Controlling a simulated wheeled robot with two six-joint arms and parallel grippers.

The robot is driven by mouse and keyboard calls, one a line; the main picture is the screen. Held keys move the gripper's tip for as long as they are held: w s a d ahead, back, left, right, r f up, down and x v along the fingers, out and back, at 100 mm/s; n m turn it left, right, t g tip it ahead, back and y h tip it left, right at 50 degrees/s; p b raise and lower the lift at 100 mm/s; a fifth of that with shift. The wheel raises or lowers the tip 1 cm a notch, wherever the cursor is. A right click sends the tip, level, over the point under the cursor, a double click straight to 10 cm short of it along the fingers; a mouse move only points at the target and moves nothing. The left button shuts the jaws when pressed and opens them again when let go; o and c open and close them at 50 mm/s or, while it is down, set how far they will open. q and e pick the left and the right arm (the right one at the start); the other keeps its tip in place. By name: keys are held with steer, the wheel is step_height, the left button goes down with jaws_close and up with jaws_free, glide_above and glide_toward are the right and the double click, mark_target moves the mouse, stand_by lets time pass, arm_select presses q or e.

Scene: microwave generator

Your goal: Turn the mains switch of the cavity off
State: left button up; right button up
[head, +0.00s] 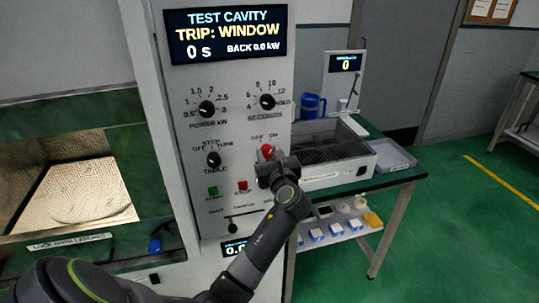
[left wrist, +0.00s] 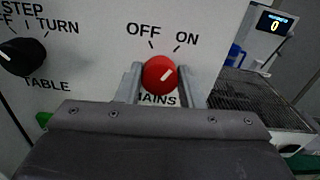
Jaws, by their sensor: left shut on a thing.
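The mains switch is a round red knob (head: 267,150) on the grey panel of the test cavity, below the seconds dial. In the left wrist view the knob (left wrist: 159,74) has OFF printed at its upper left and ON at its upper right. Its white pointer line slants up and right, towards ON. My left gripper (head: 270,159) is shut on the knob, one finger on each side, as the left wrist view also shows (left wrist: 159,86). The fingers partly cover the MAINS label. My right gripper is not in view.
The panel display (head: 227,34) reads TRIP: WINDOW, 0 s and BACK 0.0 kW. A table knob (head: 213,159), green button (head: 213,191) and red button (head: 243,186) sit left of the gripper. A bench with a grated tray (head: 336,181) stands to the right.

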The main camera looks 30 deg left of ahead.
arm_select(q)
steer(key=shift+n, duration=1.2)
steer(key=n, duration=0.2)
steer(key=shift+n, duration=0.3)
steer(key=n+b, duration=0.1)
steer(key=n, duration=0.4)
steer(key=shift+n, duration=0.8)
steer(key=o, duration=1)
steer(key=shift+a, duration=0.1)
steer(key=shift+s+f, duration=0.1)
steer(key=shift+f, duration=0.05)
